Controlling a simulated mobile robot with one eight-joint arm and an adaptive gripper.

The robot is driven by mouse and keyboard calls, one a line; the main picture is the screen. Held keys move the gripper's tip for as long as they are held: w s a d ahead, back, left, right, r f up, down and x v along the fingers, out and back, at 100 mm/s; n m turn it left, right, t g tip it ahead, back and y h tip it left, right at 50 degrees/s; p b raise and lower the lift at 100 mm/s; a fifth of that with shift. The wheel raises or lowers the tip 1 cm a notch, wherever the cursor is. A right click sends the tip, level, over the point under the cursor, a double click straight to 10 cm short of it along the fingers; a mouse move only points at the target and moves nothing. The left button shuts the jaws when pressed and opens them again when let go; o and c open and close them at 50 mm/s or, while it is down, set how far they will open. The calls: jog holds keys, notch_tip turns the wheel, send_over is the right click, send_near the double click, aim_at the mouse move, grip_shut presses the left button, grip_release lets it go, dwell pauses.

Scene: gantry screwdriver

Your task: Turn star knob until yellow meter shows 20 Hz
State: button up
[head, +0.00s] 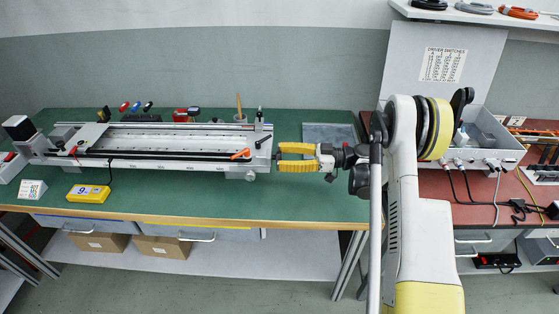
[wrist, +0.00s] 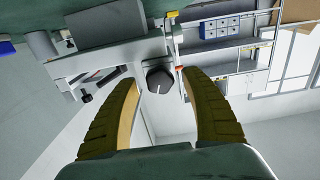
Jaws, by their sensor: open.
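The yellow meter (head: 88,193) lies on the green table at the front left, with a cable to the gantry (head: 170,164). Its display seems to show a 9, but the digits are too small to read surely. My gripper (head: 279,157), with yellow fingers, points left at the right end of the gantry. In the wrist view a dark knob with a white mark (wrist: 160,79) shows between my open fingers, with a gap on each side; I take it for the star knob. In the head view I cannot make out this knob.
An orange-handled lever (head: 241,154) is on the gantry near my fingers. A grey plate (head: 329,133) lies behind my gripper. A sign (head: 32,189) stands left of the meter. The table front is mostly clear. A grey box (head: 487,140) with cables stands at right.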

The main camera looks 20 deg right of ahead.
jog(key=shift+w+a, duration=0.15)
jog(key=shift+a, duration=0.35)
jog(key=shift+c, duration=0.2)
jog(key=c, duration=1.1)
